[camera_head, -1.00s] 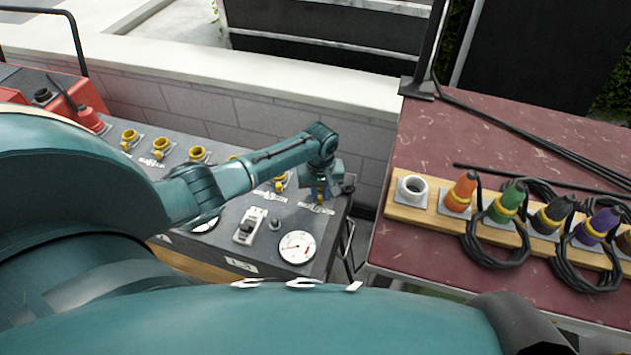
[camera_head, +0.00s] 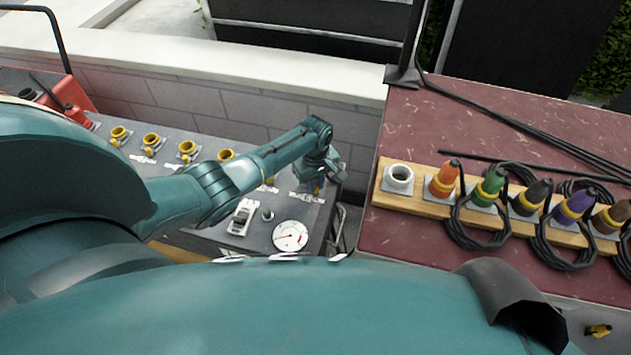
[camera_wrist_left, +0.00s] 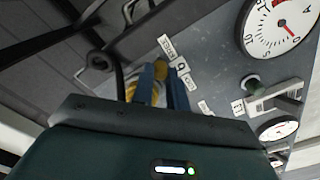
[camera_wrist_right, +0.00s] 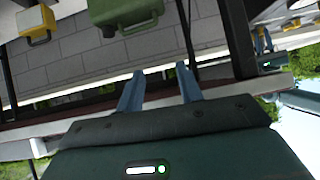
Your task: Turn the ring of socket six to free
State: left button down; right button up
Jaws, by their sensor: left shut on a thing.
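The panel (camera_head: 170,210) has a row of yellow-ringed sockets. In the head view, my left gripper (camera_head: 315,182) reaches down over the socket at the row's right end and mostly hides it. In the left wrist view, my left gripper (camera_wrist_left: 160,76) has its blue fingers around the yellow ring of socket six (camera_wrist_left: 154,94) and is shut on it. The ring's exact angle is partly hidden. My right gripper (camera_wrist_right: 158,84) is open and empty.
The panel also carries a round gauge (camera_head: 290,236) and a switch (camera_head: 241,218). A red table (camera_head: 450,115) at the right holds a wooden board (camera_head: 412,203) with a white empty socket (camera_head: 398,177) and several coloured plugs with coiled black cables. A gap separates panel and table.

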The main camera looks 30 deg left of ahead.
pick_arm(q)
jog(key=c, duration=1.4)
grip_release()
notch_tip(320, 180, up, 13)
jog(key=p, duration=0.2)
jog(key=shift+r+p, duration=0.15)
jog(key=shift+p, duration=0.15)
